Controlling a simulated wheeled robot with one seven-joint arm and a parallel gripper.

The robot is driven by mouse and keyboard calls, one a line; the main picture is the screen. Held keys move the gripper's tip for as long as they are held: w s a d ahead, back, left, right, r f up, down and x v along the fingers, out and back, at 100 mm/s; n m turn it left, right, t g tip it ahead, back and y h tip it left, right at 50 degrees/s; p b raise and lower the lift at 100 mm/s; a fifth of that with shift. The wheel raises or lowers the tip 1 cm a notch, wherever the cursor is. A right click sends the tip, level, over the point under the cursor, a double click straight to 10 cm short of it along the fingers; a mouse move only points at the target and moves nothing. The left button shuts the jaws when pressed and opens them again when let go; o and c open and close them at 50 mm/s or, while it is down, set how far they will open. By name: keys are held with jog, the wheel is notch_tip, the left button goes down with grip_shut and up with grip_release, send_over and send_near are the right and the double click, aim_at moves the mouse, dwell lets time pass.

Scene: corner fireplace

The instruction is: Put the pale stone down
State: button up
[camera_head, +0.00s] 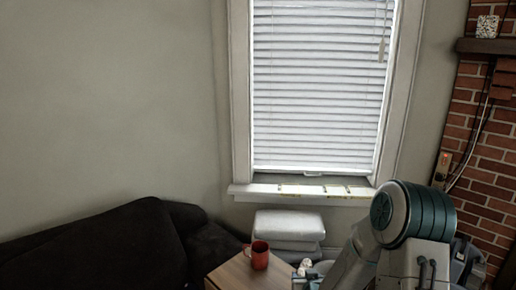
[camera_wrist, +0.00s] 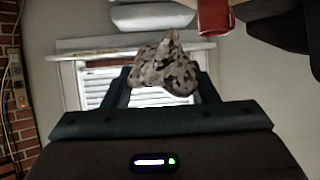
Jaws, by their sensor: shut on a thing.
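The pale stone (camera_wrist: 165,66) is a lumpy, grey-brown speckled rock, held between the two fingers of my gripper (camera_wrist: 164,75) in the wrist view. In the head view the pale stone (camera_head: 305,263) is a small whitish lump near the bottom edge, just right of the wooden table. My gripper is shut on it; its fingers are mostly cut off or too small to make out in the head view. The wooden table (camera_head: 228,274) shows its top at the bottom. I cannot tell whether the stone is over the table's edge or beside it.
A red mug (camera_head: 260,256) stands on the table, left of the stone; the mug also shows in the wrist view (camera_wrist: 213,17). White stacked cushions (camera_head: 288,225) lie behind, under the window sill. A black sofa (camera_head: 110,245) is at left. The tabletop left of the mug is clear.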

jog(key=shift+f, duration=0.2)
jog(key=shift+s+d+r, duration=0.1)
jog(key=shift+s, duration=0.3)
jog(key=shift+v, duration=2.1)
